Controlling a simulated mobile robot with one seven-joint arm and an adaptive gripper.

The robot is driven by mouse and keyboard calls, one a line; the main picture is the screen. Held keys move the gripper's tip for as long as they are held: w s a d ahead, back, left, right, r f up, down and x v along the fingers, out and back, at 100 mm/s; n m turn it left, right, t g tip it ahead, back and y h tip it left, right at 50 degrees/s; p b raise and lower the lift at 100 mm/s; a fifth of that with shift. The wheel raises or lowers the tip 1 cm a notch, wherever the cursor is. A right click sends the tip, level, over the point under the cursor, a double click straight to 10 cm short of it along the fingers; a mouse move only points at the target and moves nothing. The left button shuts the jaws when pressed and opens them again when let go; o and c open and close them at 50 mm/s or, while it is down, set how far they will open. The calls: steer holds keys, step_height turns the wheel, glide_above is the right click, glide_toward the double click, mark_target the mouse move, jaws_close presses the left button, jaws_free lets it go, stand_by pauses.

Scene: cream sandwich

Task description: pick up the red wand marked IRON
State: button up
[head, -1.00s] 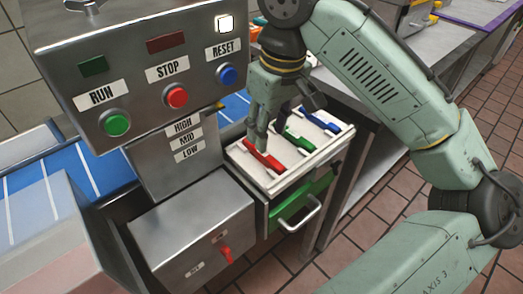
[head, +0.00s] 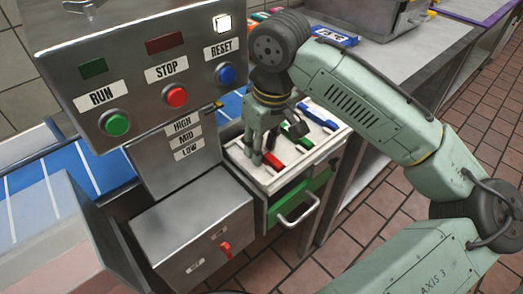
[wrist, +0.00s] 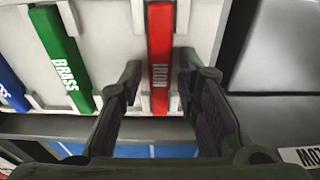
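The red wand marked IRON (wrist: 160,65) lies in a white slotted tray; in the head view it (head: 274,160) is partly hidden by my gripper. My gripper (head: 262,157) points down at the wand's near end. In the wrist view my gripper (wrist: 159,75) is open, with one finger on each side of the red wand and visible gaps between. I cannot tell how far above the tray the fingertips are.
A green wand marked BRASS (wrist: 66,60) and a blue wand (wrist: 12,88) lie beside the red one. The white tray (head: 262,181) sits above a green drawer (head: 288,207). A metal control panel (head: 140,50) with buttons stands close on the left.

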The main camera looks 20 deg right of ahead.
jaws_close()
steer(key=shift+r, duration=0.15)
